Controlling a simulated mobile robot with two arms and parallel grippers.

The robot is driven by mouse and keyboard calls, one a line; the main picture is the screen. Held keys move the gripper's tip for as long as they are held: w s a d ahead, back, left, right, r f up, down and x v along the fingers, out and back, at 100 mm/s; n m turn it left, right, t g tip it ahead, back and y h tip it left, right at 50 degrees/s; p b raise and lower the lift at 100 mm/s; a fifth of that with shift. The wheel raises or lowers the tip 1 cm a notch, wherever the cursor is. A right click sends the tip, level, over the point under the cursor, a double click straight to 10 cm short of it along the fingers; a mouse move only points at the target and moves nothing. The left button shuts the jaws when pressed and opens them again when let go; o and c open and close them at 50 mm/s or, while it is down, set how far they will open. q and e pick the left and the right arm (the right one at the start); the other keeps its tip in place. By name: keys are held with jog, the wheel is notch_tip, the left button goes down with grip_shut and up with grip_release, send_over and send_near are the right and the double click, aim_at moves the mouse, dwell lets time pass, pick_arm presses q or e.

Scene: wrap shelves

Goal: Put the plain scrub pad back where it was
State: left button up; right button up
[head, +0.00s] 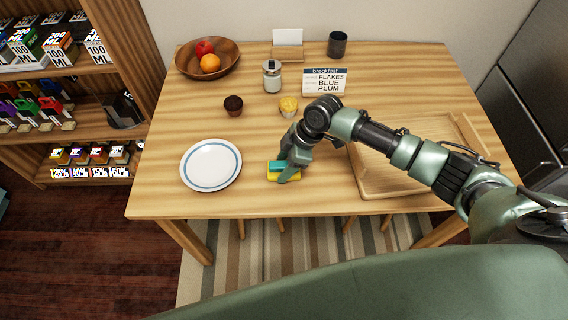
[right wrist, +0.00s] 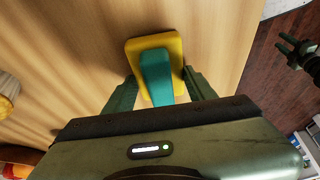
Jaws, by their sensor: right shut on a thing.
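The scrub pad (head: 273,177) has a yellow base with a narrower teal block on top. In the head view it is at the front middle of the wooden table, right of the plate. My right gripper (head: 285,178) reaches down to it, its fingers partly covering the pad. In the right wrist view, the gripper (right wrist: 160,75) is shut on the scrub pad (right wrist: 133,53), one finger on each side. I cannot tell whether the pad touches the table. My left gripper (right wrist: 283,43) shows at the right wrist view's edge, over the floor, its fingers apart.
A blue-rimmed plate (head: 211,165) lies left of the pad, and a wooden tray (head: 375,185) lies right. Two muffins, a dark one (head: 233,105) and a yellow one (head: 288,104), stand behind. A jar (head: 272,77), sign (head: 325,82) and fruit bowl (head: 228,66) are farther back.

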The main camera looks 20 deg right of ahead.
jog(key=shift+f, duration=0.15)
jog(key=o, duration=1.2)
jog(key=v, duration=1.2)
jog(key=shift+r+b, duration=0.2)
jog(key=shift+b, duration=0.2)
jog(key=shift+f, duration=0.1)
